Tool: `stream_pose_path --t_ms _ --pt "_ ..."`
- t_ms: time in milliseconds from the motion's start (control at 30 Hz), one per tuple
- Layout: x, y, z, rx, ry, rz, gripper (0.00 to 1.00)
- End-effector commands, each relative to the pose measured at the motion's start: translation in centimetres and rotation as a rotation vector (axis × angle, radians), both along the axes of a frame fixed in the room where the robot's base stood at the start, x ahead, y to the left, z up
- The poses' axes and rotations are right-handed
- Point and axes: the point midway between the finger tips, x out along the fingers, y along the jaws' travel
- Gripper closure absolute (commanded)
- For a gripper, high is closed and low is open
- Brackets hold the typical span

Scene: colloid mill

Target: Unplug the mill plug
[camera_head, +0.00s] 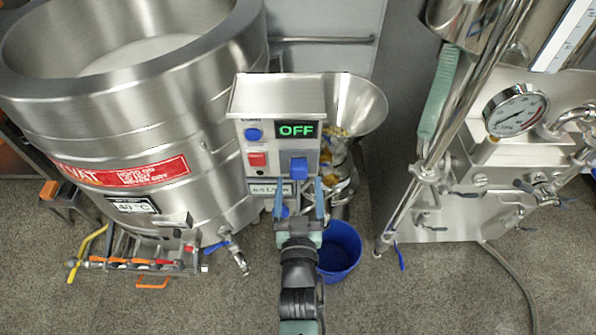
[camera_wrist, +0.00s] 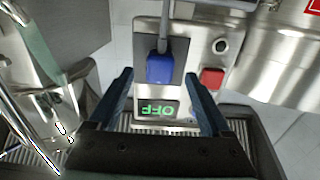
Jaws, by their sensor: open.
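The blue mill plug (camera_head: 299,168) sits on the lower right of the mill's control box front, below the display. In the wrist view the plug (camera_wrist: 160,69) sits on a dark plate, and a grey cable runs from it. The mill control box (camera_head: 277,96) shows green "OFF" on its display (camera_head: 296,130). My gripper (camera_head: 299,186) is open and empty just below the plug in the head view. In the wrist view my gripper (camera_wrist: 159,76) has one finger on each side of the plug, with gaps. I cannot tell its depth from the plug.
A large steel vat (camera_head: 120,115) stands left of the mill. A steel hopper (camera_head: 355,103) is right of the box, and a blue bucket (camera_head: 340,252) stands on the floor. A red button (camera_head: 257,159) is left of the plug. Steel equipment with a gauge (camera_head: 516,110) is further right.

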Motion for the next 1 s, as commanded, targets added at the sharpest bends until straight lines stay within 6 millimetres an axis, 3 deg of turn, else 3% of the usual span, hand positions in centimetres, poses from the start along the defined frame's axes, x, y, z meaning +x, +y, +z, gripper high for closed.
stream_pose_path --t_ms 100,333,1000 --pt "1.6 0.0 -0.2 -0.001 -0.003 0.001 0.18" --pt "3.3 0.0 -0.1 -0.001 -0.001 0.001 0.18" --pt "3.5 0.0 0.0 0.0 0.0 0.0 0.18"
